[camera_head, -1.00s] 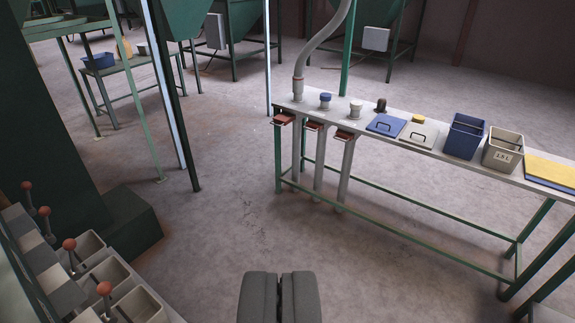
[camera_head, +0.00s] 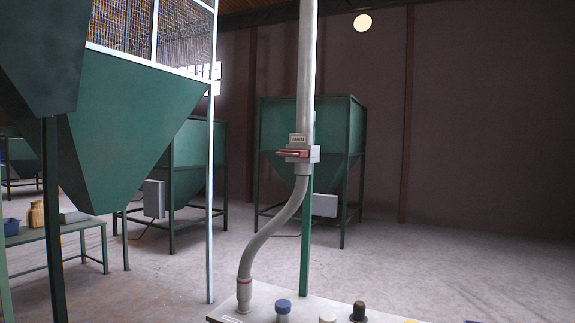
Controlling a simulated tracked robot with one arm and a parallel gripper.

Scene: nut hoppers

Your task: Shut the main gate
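The main gate (camera_head: 299,152) is a pale housing on the vertical grey pipe (camera_head: 307,60), near the middle of the view. A small sign reading MAIN (camera_head: 298,138) sits just above it. A red slide or handle (camera_head: 291,154) sticks out on the gate's left side. I cannot tell how far the slide is in. Below the gate the pipe bends left and down to a fitting (camera_head: 244,292) on the bench top. My gripper is out of view.
The bench (camera_head: 262,303) with several capped ports runs along the bottom. A green post (camera_head: 306,240) stands behind the pipe. Green hoppers (camera_head: 125,125) on legs stand at the left and behind (camera_head: 335,130). A side table (camera_head: 60,238) is at the left. The floor at the right is clear.

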